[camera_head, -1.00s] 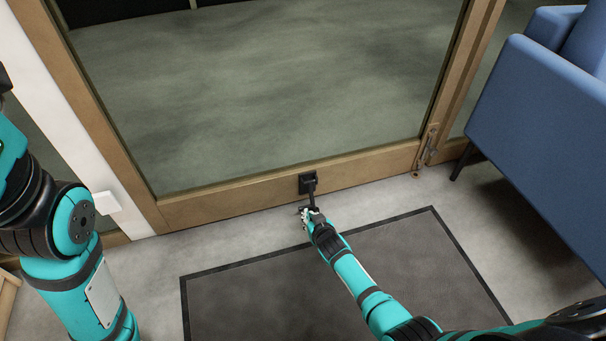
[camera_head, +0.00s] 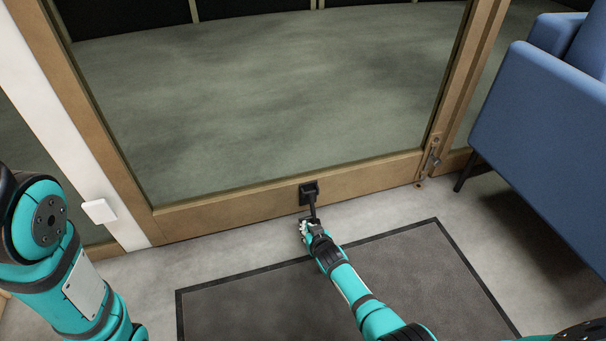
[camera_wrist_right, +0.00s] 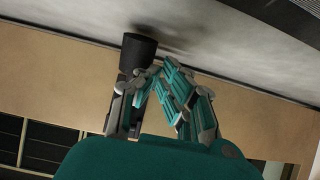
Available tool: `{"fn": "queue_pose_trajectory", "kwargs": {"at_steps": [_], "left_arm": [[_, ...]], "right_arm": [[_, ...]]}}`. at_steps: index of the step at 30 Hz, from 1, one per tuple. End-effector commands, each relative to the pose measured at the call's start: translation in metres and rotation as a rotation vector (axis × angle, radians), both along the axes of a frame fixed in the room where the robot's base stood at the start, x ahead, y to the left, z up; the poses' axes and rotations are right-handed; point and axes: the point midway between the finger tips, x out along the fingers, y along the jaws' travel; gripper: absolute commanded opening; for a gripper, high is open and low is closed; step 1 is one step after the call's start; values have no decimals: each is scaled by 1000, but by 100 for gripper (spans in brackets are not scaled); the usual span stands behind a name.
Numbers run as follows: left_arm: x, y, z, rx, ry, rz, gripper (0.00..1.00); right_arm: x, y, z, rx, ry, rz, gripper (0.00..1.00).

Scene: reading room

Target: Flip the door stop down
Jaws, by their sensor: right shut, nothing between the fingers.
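The door stop (camera_head: 309,193) is a black plate low on the wooden door's bottom rail, with a black arm that points down toward the floor. In the right wrist view, which is upside down, its thick black rubber foot (camera_wrist_right: 138,52) shows beside the fingers. My right gripper (camera_head: 307,225) is at the lower end of the stop's arm. Its fingers (camera_wrist_right: 152,74) are shut and empty, right beside the stop; I cannot tell whether they touch it. The gripper hides part of the stop. My left arm is at the left edge; its gripper is out of view.
The glazed wooden door (camera_head: 240,212) spans the back, with a metal bolt (camera_head: 430,160) at its lower right. A dark floor mat (camera_head: 420,265) lies in front. A blue armchair (camera_head: 550,140) stands at the right. Bare floor (camera_head: 220,255) shows between door and mat.

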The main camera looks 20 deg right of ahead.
Motion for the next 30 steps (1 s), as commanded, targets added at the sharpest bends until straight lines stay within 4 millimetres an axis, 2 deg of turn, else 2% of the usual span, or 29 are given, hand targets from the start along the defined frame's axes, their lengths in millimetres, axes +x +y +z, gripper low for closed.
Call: {"fn": "queue_pose_trajectory", "kwargs": {"at_steps": [7,11,16,24,30], "left_arm": [[-1,1,1,-2,-1,-1,0],[-1,1,0,-2,-1,-1,0],[0,0,0,-1,-1,0,0],[0,0,0,-1,0,0,0],[0,0,0,-1,0,0,0]], "right_arm": [[0,0,1,0,-1,0,0],[1,-1,8,-4,-2,0,0],[0,-1,30,-2,-3,1,0],[0,0,77,0,-3,1,0],[0,0,96,-1,1,1,0]]}}
